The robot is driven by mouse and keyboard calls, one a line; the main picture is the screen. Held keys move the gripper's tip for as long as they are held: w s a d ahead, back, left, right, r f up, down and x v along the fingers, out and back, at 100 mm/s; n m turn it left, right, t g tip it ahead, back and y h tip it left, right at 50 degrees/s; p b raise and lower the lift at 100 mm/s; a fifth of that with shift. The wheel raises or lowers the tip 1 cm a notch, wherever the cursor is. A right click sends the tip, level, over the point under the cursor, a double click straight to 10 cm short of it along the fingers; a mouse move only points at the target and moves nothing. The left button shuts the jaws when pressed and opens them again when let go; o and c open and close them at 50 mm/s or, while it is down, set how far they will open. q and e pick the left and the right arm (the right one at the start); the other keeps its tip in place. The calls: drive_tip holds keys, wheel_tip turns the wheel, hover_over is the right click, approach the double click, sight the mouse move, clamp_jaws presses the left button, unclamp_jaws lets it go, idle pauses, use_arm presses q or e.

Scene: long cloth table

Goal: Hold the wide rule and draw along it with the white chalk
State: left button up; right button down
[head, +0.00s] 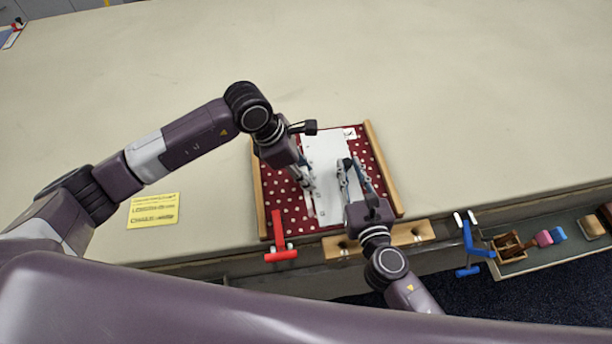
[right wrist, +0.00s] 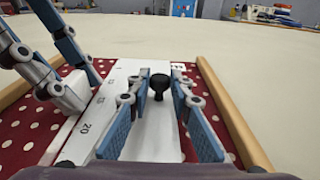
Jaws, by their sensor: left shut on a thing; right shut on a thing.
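The wide white rule (head: 323,157) lies on red polka-dot cloth (head: 278,190) and carries printed numbers in the right wrist view (right wrist: 100,108). My right gripper (head: 350,165) is shut on the rule's black knob (right wrist: 159,80). My left gripper (head: 306,180) is at the rule's left edge. A white piece, which looks like the chalk (right wrist: 75,91), shows at its fingertips in the right wrist view; the fingers partly hide it. A pale stripe (head: 309,206) runs along the rule's left edge, nearer me than the left gripper; I cannot tell for certain that it is chalk.
Wooden strips (head: 382,166) flank the cloth left and right. A red clamp (head: 279,240) sits at its near left corner. A blue clamp (head: 468,246) and an open drawer (head: 540,258) with blocks are at the right. A yellow note (head: 153,210) lies left.

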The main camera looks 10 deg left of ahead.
use_arm(q)
drive_tip(key=shift+w, duration=0.25)
drive_tip(key=shift+w+a, duration=0.35)
drive_tip(key=shift+w, duration=0.55)
drive_tip(key=shift+w+a, duration=0.3)
drive_tip(key=shift+w, duration=0.6)
drive_tip(key=shift+w+a, duration=0.2)
drive_tip(key=shift+w, duration=0.3)
drive_tip(key=shift+w+a, duration=0.15)
drive_tip(key=shift+w, duration=0.3)
drive_tip(key=shift+w, duration=0.1)
drive_tip(key=shift+w+a, duration=0.3)
drive_tip(key=shift+w, duration=0.6)
drive_tip(key=shift+s, duration=0.15)
